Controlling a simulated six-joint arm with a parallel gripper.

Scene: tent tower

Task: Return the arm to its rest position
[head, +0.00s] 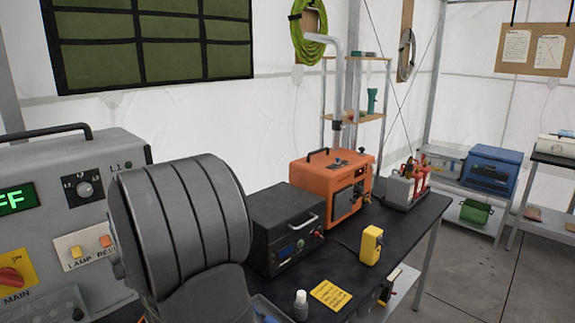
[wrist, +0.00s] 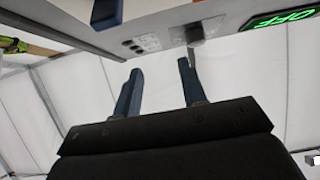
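My gripper (wrist: 160,67) shows in the wrist view with its two blue-grey fingers apart and nothing between them. Behind the fingers is white tent wall. A grey control box crosses the top of the wrist view, with a green lit display (wrist: 283,18) at its right end. In the head view my large grey ribbed arm link stands in front, and my gripper cannot be made out there. The same grey control box (head: 125,150) is at the left, with a dial, a lamp plate and a red-and-yellow main switch (head: 12,277).
The black bench (head: 410,222) carries a dark metal case (head: 283,222), an orange machine (head: 325,190), a yellow device (head: 371,246), a white-capped bottle (head: 301,305) and a yellow note (head: 330,295). Shelves with a blue box (head: 490,170) stand at the far right. Floor beyond is open.

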